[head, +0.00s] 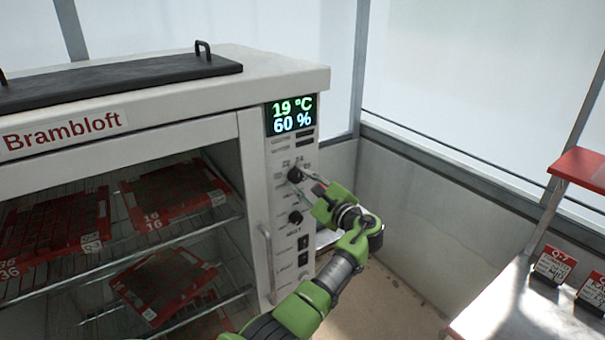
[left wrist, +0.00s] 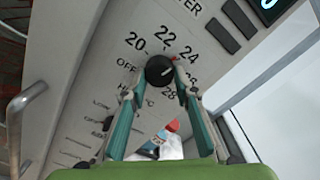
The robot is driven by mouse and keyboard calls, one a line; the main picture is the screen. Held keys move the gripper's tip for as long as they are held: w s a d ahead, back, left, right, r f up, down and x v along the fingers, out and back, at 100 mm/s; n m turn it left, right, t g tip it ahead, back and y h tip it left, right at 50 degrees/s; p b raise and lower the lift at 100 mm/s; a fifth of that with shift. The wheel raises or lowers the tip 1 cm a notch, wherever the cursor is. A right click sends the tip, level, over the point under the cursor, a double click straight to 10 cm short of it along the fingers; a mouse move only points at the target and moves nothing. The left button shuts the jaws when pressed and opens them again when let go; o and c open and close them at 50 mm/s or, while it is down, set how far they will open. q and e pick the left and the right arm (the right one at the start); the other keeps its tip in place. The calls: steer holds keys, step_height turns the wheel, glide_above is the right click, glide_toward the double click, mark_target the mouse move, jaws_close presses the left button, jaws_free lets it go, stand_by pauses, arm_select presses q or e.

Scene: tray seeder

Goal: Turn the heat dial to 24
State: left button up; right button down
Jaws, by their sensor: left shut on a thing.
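The heat dial (head: 294,174) is a black round knob on the cabinet's front control panel. In the left wrist view the dial (left wrist: 159,70) sits inside a ring of numbers from OFF through 20, 22, 24 and upward. Its red mark points up and right, between 22 and 24. My left gripper (head: 302,179) is shut on the dial, with one finger on each side of it; its fingers also show in the left wrist view (left wrist: 163,77). The display (head: 291,115) reads 19 °C and 60 %. My right gripper is not in view.
A second black knob (head: 295,217) and switches (head: 303,243) sit below the dial. A vertical door handle (head: 267,262) stands left of the panel. Red trays (head: 172,197) lie on the cabinet's racks. A bench (head: 500,315) with red-and-white tags is at the right.

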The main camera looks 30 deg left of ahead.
arm_select(q)
steer(key=shift+a+r+m+p, duration=0.1)
steer(key=shift+r+m+p, duration=0.2)
steer(key=shift+m+p, duration=0.6)
steer(key=o, duration=1.1)
steer(key=shift+f, duration=0.1)
steer(key=shift+c, duration=0.2)
steer(key=shift+a+f, duration=0.1)
steer(key=shift+f, duration=0.05)
steer(key=v, duration=1.2)
steer(key=shift+w+f, duration=0.1)
